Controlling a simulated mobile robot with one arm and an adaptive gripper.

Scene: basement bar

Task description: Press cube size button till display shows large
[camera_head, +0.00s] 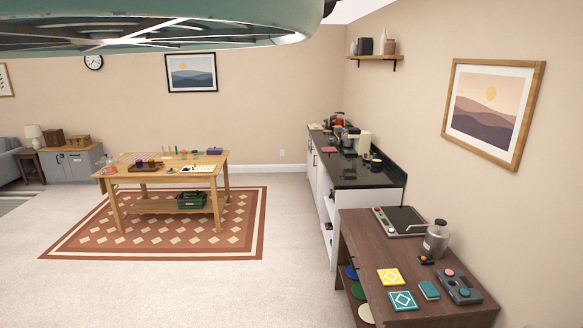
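No cube size button or display can be made out in this view. A black-topped counter (366,174) runs along the right wall. Small appliances stand towards its far end, among them a cream upright one (364,143) and a dark and silver one (349,138). They are too small to tell whether either carries the button or display. My gripper is not in view.
A dark wooden table (366,240) stands near right, holding a silver canister (436,239), a grey two-button box (459,286) and coasters. A wooden table (145,178) stands on a patterned rug (90,238). Pale floor (290,270) between is clear.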

